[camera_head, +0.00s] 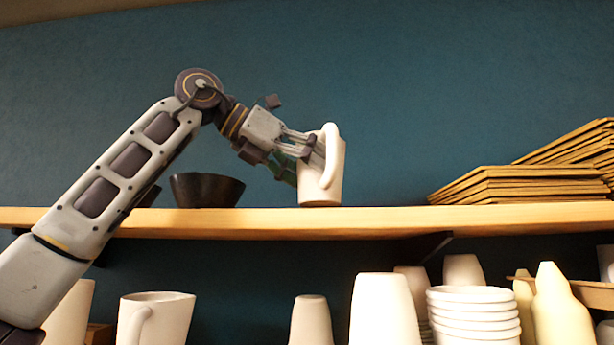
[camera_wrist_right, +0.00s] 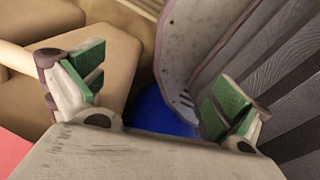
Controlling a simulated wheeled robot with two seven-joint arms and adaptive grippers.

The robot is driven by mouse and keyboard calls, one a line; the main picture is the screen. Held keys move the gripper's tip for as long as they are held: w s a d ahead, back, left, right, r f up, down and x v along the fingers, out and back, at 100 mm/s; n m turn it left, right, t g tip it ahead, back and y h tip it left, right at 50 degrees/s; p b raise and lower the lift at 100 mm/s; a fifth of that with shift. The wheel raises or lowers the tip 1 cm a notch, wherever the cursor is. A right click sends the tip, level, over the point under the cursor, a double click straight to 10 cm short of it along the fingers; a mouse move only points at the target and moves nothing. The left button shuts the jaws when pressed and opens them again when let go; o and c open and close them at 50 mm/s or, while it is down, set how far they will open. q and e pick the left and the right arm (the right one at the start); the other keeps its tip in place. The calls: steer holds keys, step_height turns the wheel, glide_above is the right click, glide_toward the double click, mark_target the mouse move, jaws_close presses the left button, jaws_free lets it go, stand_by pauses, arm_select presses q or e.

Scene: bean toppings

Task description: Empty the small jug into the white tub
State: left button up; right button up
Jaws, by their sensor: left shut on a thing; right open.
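The small jug (camera_head: 318,186), white with a handle, is at the shelf in the head view. My left gripper (camera_head: 307,151) is shut on the jug near its handle. The jug looks nearly upright, its base level with the shelf's top edge; I cannot tell whether it touches. Its contents are hidden. I cannot single out the white tub; a stack of white tubs or cups (camera_head: 473,312) stands lower right. My right gripper (camera_wrist_right: 156,84) is open and empty in the right wrist view, its green-padded fingers spread apart.
A dark bowl (camera_head: 207,190) sits on the wooden shelf (camera_head: 380,221), left of the jug. Brown flat stacks (camera_head: 510,186) lie at its right. Below stand a larger white jug (camera_head: 155,318), upturned cups (camera_head: 384,312) and a pale bottle (camera_head: 561,310). The shelf between jug and stacks is clear.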

arm_select(q)
steer(key=shift+f, duration=0.65)
steer(key=shift+w, duration=0.2)
steer(key=shift+f, duration=0.1)
steer(key=shift+f, duration=0.15)
steer(key=o, duration=1.2)
